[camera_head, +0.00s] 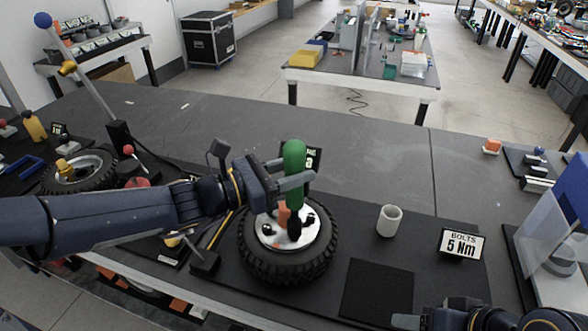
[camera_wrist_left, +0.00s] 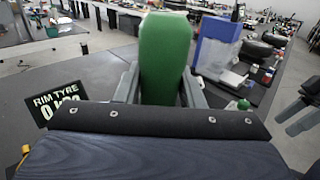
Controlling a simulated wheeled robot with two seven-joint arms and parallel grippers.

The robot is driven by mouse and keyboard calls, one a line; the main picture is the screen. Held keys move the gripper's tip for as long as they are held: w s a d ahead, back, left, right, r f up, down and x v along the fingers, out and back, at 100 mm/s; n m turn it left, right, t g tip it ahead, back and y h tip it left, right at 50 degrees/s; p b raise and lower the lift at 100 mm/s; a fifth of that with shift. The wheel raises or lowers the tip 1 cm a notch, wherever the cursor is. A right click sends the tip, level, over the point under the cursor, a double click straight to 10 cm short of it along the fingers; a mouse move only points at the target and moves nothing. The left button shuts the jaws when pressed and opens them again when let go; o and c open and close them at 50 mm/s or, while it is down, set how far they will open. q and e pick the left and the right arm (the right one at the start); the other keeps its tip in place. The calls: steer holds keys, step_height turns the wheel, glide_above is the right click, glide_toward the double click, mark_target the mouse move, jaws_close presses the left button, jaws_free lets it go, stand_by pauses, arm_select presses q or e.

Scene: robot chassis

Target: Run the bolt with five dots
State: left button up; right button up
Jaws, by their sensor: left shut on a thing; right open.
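My left gripper (camera_head: 297,182) is shut on a tool with a thick green handle (camera_head: 293,156). It holds the tool about upright, with a dark lower part over the wheel's hub. In the left wrist view the green handle (camera_wrist_left: 165,55) stands between the fingers. The wheel (camera_head: 288,268), a black tyre with a white hub (camera_head: 285,238), lies flat on the dark mat. Dark bolt heads show on the hub, but dots on them are too small to make out. The tool's tip and its contact are unclear. My right gripper (camera_head: 408,321) is open, partly cut off at the bottom edge.
A white cup (camera_head: 389,220) and a "BOLTS 5 Nm" sign (camera_head: 462,244) stand right of the wheel. A "RIM TYRE" sign (camera_wrist_left: 57,103) stands behind it. A second wheel (camera_head: 75,171) lies at left. A translucent blue-white panel (camera_head: 560,225) is at right.

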mark_target(293, 148)
arm_select(q)
steer(key=shift+f, duration=0.4)
stand_by(0.9)
step_height(293, 148, up, 6)
steer(key=p, duration=0.4)
steer(key=shift+f, duration=0.1)
stand_by(0.3)
